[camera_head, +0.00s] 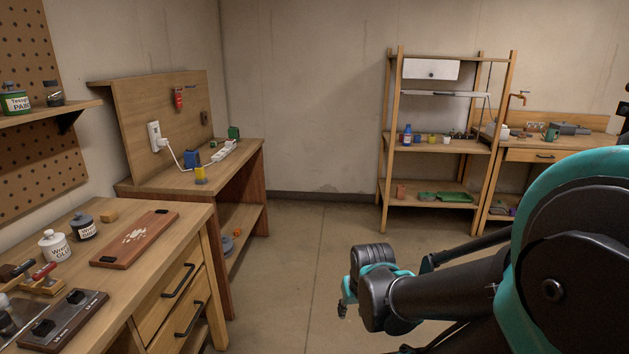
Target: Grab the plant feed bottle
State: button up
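No label reading plant feed is legible in the head view. A small blue bottle (407,134) stands upright at the left end of the middle shelf of the wooden rack, across the room; it may be the plant feed bottle, but its label is too small to read. My gripper (343,309) is in the lower middle, low over the floor and far from the rack. It is small and partly hidden by my own wrist, so I cannot tell whether its fingers are open or shut. I see nothing held in it.
The wooden rack (386,170) holds small pots and a green tray (454,197). A desk (542,156) stands to its right. Workbenches with a wood glue jar (54,247) and a power strip (224,151) line the left. Open floor (310,230) lies between.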

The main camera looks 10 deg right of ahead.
aim_at(408, 131)
jog(key=i+l+z, duration=0.35)
jog(key=i, duration=0.55)
jog(key=i+z, duration=0.3)
jog(key=i, duration=2.5)
